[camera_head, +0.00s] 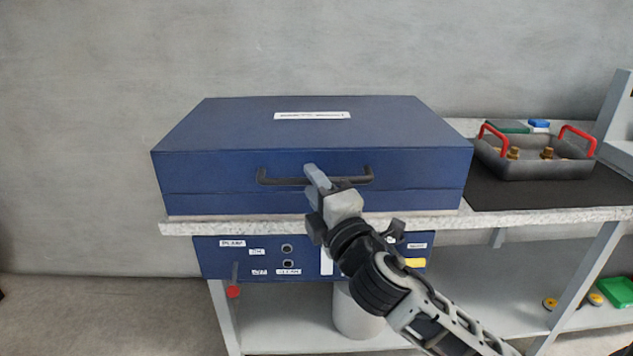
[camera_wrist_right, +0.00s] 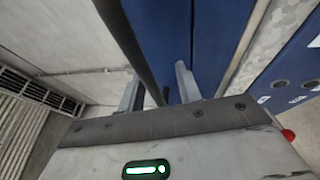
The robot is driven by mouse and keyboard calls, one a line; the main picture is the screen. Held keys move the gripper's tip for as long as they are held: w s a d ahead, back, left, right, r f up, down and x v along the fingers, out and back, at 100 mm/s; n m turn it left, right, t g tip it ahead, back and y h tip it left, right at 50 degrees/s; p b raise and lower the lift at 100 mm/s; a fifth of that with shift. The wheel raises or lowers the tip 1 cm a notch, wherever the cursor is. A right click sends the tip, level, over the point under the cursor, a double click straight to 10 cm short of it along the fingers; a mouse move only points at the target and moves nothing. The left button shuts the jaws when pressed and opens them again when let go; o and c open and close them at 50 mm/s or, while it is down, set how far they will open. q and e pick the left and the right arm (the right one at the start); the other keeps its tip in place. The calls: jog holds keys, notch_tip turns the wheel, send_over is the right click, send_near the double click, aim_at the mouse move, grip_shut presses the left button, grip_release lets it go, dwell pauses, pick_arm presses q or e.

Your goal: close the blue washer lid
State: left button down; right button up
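The blue washer (camera_head: 310,140) stands on the speckled counter, with a white label on top. Its lid lies flat and level, with a thin seam running along the front below the dark bar handle (camera_head: 275,181). My right gripper (camera_head: 318,180) is at the front of the lid, at the handle's middle. In the right wrist view the two fingers (camera_wrist_right: 158,92) stand apart, with the dark handle bar (camera_wrist_right: 132,45) running between them and space visible beside it. The blue lid front (camera_wrist_right: 185,35) is behind the fingers. My left gripper is not in view.
A grey tray (camera_head: 535,170) with red handles and brass parts sits on a black mat (camera_head: 550,192) to the right. A blue control panel (camera_head: 215,258) with labels and a red knob hangs below the counter. A white cylinder (camera_head: 357,318) stands on the lower shelf.

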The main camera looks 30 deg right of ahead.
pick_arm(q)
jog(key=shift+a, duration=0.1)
pick_arm(e)
jog(key=shift+r, duration=0.2)
